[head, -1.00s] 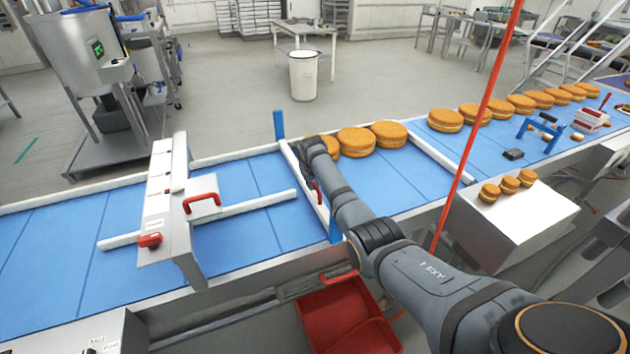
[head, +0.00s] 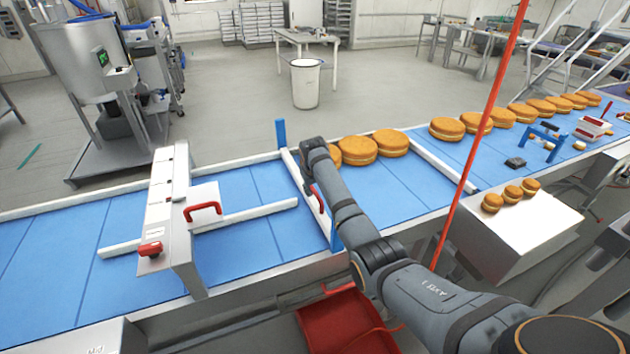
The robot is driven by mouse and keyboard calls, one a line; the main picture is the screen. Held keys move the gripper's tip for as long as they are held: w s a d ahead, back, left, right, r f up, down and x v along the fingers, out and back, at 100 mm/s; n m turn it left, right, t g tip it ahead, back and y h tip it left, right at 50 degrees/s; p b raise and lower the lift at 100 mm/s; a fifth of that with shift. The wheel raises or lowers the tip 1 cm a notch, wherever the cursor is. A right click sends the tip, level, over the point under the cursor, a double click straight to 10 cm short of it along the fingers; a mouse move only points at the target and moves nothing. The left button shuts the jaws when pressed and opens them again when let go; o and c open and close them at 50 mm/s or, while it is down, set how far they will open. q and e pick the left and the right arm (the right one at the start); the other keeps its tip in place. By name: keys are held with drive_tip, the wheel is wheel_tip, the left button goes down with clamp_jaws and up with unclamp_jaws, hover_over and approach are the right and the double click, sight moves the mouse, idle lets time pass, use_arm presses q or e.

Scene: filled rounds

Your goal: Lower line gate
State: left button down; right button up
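The line gate is a white bar (head: 294,172) across the blue belt between two blue posts (head: 281,134). It has a red handle (head: 317,198) near its front end. The bar looks low, close to the belt, but I cannot tell whether it touches. My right gripper (head: 307,172) is at the bar's far half, pointing down, with my forearm passing over the belt just right of the handle. Its fingers are mostly hidden by my wrist, so grip and contact are unclear. Filled rounds (head: 357,150) sit on the belt just right of the gate. My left gripper is out of view.
A white bar (head: 440,165) crosses the belt farther right, with more rounds (head: 447,129) beyond it. A grey-white housing (head: 166,205) with red handles spans the belt at left. A red bin (head: 345,325) is below the belt.

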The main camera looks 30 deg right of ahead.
drive_tip(key=v, duration=0.8)
drive_tip(key=shift+s+r, duration=0.1)
drive_tip(key=shift+r, duration=0.05)
